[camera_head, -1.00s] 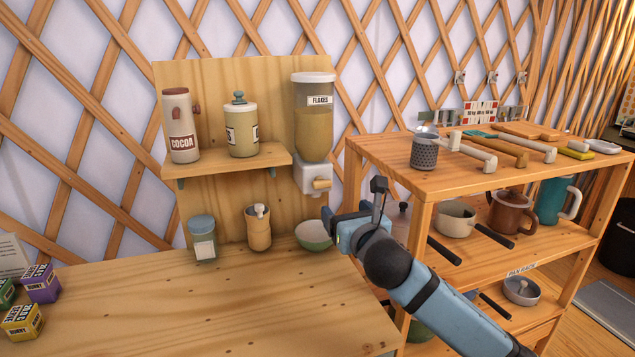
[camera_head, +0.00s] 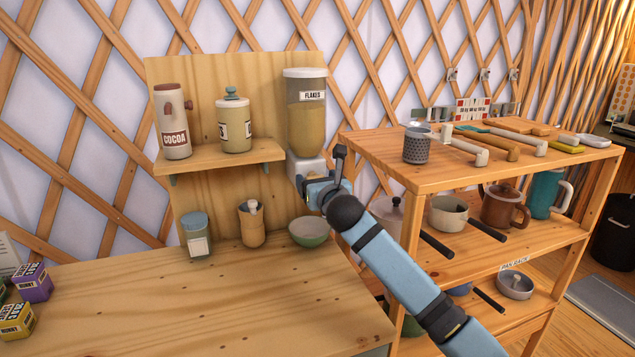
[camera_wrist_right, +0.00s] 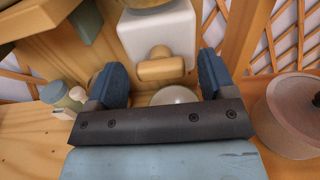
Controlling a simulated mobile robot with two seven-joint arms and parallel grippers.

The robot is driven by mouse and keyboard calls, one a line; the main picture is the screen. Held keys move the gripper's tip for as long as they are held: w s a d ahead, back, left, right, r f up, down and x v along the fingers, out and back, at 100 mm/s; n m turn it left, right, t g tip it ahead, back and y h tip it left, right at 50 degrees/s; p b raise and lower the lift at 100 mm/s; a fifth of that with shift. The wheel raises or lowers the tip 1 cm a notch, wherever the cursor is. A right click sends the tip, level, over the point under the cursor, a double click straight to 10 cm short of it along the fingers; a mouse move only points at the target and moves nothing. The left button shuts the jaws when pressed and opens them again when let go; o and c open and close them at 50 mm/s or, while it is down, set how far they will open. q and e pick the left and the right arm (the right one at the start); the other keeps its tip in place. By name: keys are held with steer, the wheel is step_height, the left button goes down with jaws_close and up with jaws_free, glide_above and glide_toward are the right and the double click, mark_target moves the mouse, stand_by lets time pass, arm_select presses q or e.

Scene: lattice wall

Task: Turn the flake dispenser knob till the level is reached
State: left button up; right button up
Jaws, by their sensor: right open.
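The flake dispenser (camera_head: 306,112) is a clear canister labelled FLAKES with a white lid, partly filled, fixed to the wooden back panel. Its white base (camera_head: 303,165) shows just above my right gripper (camera_head: 318,186). In the right wrist view the wooden knob (camera_wrist_right: 160,66) sits on the white base (camera_wrist_right: 158,30). My right gripper (camera_wrist_right: 160,85) is open there, its two blue fingers apart, left and right of the knob and a little short of it. A green bowl (camera_head: 309,233) stands on the counter below the dispenser. My left gripper is not in view.
The cocoa jar (camera_head: 173,125) and a lidded canister (camera_head: 234,125) stand on the small shelf to the left. A glass jar (camera_head: 196,236) and a wooden pot (camera_head: 251,224) stand below. The rack (camera_head: 400,165) with pans and mugs is close on the right.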

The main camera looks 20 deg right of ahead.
steer(key=c, duration=0.9)
steer(key=shift+c, duration=0.2)
